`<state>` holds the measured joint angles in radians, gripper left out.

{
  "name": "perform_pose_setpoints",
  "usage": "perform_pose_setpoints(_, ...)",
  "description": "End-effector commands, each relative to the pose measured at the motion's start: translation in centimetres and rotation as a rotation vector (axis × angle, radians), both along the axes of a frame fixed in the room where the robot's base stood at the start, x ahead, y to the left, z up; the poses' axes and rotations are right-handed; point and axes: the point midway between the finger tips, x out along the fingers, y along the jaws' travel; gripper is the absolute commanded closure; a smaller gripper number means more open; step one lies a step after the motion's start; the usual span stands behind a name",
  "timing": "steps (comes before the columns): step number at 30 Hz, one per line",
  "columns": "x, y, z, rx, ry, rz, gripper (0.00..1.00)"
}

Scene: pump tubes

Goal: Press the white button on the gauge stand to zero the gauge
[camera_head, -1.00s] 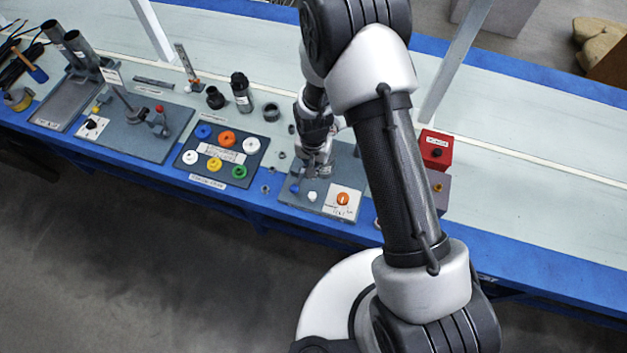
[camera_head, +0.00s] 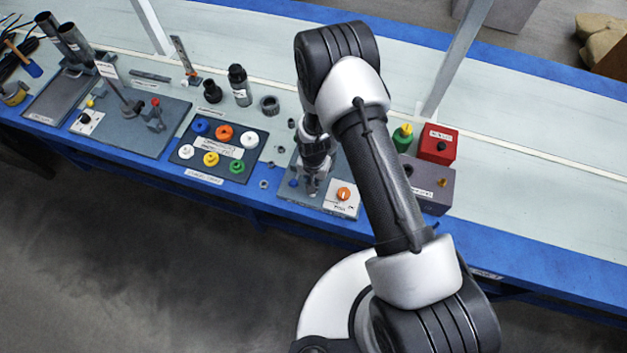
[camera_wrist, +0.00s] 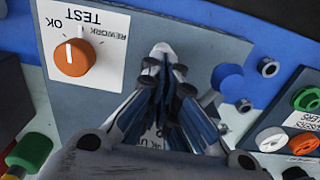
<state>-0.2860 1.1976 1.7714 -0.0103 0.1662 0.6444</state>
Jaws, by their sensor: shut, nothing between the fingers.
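The gauge stand's grey-blue plate (camera_wrist: 212,42) carries a white label with an orange knob (camera_wrist: 75,57) marked TEST, OK and REWORK. The same orange knob (camera_head: 344,194) shows in the head view, right of my gripper (camera_head: 311,190). My gripper is shut and empty, pointing down over the front of the plate. In the wrist view its fingertips (camera_wrist: 166,62) are together, between the orange knob and a blue round part (camera_wrist: 227,77). The white button is hidden behind my gripper in the head view. I cannot tell whether the fingertips touch it.
A fixture with coloured caps (camera_head: 238,152) lies to the left. A red box (camera_head: 437,145), a grey box (camera_head: 438,188) and a yellow-green part (camera_head: 403,137) stand to the right. Dark cylinders (camera_head: 240,86) stand behind. The far bench strip is clear.

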Motion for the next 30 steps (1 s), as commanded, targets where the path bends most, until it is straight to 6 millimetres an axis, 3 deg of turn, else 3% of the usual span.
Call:
perform_pose_setpoints(8,0.0,0.0,-0.2,0.0,0.0,0.0,1.0)
perform_pose_setpoints(16,0.0,0.0,-2.7,-0.001,0.0,0.0,1.0)
perform_pose_setpoints(30,-0.3,-0.1,-2.7,-0.002,0.005,0.0,1.0)
